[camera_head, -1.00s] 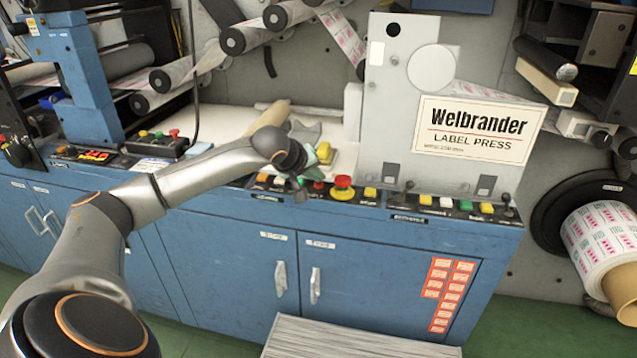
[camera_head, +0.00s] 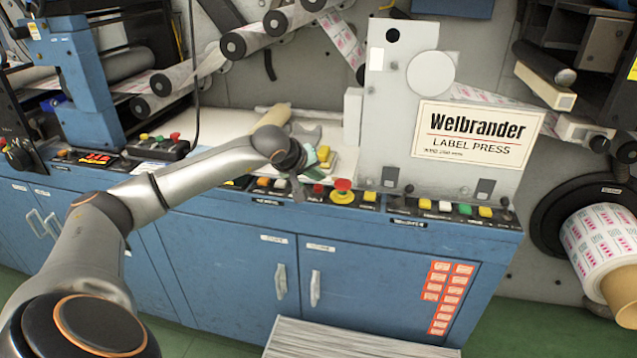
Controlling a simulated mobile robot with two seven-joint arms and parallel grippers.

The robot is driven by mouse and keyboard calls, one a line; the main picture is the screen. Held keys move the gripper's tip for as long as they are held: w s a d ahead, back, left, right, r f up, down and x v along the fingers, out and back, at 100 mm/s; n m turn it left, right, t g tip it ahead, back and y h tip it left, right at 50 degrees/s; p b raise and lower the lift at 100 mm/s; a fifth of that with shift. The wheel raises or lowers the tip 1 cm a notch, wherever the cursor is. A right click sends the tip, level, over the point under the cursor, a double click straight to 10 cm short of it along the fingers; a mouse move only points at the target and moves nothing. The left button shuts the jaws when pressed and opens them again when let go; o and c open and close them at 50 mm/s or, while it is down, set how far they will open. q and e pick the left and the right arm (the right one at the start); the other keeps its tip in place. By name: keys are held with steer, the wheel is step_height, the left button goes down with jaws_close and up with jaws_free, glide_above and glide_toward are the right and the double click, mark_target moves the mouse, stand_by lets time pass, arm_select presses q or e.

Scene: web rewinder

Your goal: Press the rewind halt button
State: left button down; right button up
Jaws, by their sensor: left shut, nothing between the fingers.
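A control panel strip runs along the front edge of the blue cabinet. It carries a red mushroom button (camera_head: 343,186) on a yellow base, a smaller red button (camera_head: 318,188) to its left and a yellow button (camera_head: 370,196) to its right. The labels are too small to read, so I cannot tell which one is the rewind halt button. My right gripper is not in view.
A second button row with a green button (camera_head: 465,208) lies to the right, below the Label Press sign (camera_head: 476,134). A black pendant box (camera_head: 158,148) with coloured buttons sits at left. A grey slatted platform (camera_head: 350,340) stands on the floor in front.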

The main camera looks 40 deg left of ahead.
mark_target(317, 195)
arm_select(q)
steer(key=shift+r, duration=0.15)
step_height(317, 195, up, 5)
steer(key=p, duration=0.3)
steer(key=shift+p, duration=0.35)
stand_by(0.5)
